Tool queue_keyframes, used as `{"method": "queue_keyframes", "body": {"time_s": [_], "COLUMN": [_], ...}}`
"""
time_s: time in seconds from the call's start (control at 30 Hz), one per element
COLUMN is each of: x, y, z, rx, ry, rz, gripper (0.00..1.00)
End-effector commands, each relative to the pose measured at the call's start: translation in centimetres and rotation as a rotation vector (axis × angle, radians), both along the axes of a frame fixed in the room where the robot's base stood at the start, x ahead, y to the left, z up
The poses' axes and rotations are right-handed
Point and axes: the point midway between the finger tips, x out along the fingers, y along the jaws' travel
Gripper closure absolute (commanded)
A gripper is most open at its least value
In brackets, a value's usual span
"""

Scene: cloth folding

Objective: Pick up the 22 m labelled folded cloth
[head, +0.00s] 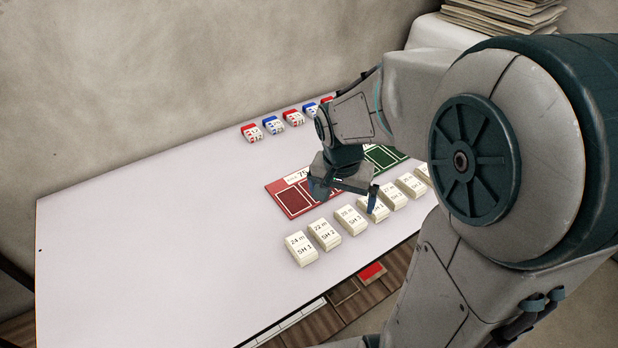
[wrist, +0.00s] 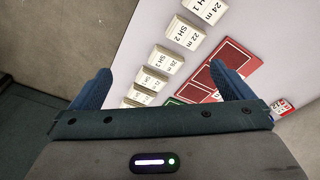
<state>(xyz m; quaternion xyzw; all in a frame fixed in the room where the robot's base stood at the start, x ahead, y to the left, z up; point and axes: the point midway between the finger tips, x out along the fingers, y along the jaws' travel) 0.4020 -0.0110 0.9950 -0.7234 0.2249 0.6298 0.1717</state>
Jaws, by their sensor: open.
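The folded cloth labelled "22 m SH 2" (head: 324,234) is a white block. It lies second from the left in the front row on the table, and also shows in the wrist view (wrist: 185,36), near the top. My gripper (head: 345,198) is open and empty, fingers pointing down. In the head view it is above and right of the 22 m cloth, by the red board and the front row. In the wrist view the open fingers (wrist: 160,72) show the 22 m cloth beyond them, apart from it.
The "24 m SH 1" cloth (head: 301,249) is left of the 22 m one, and the SH 3 cloth (head: 351,220) is right of it. A red board (head: 291,202) and green board (head: 383,157) lie behind. Small red and blue packs (head: 273,125) line the back. The table's left is clear.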

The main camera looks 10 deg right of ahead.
Motion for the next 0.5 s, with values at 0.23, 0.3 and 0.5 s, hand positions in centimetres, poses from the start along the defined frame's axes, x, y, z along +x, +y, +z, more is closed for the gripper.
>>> {"method": "queue_keyframes", "body": {"time_s": [0.23,0.3,0.5], "x": [5.1,6.3,8.5], "y": [0.3,0.5,1.0], "z": [-5.1,-6.4,-9.4], "rx": [0.053,0.073,0.118], "ry": [0.041,0.05,0.067], "rz": [-0.278,-0.352,-0.51], "gripper": [0.0,0.0,0.0]}}
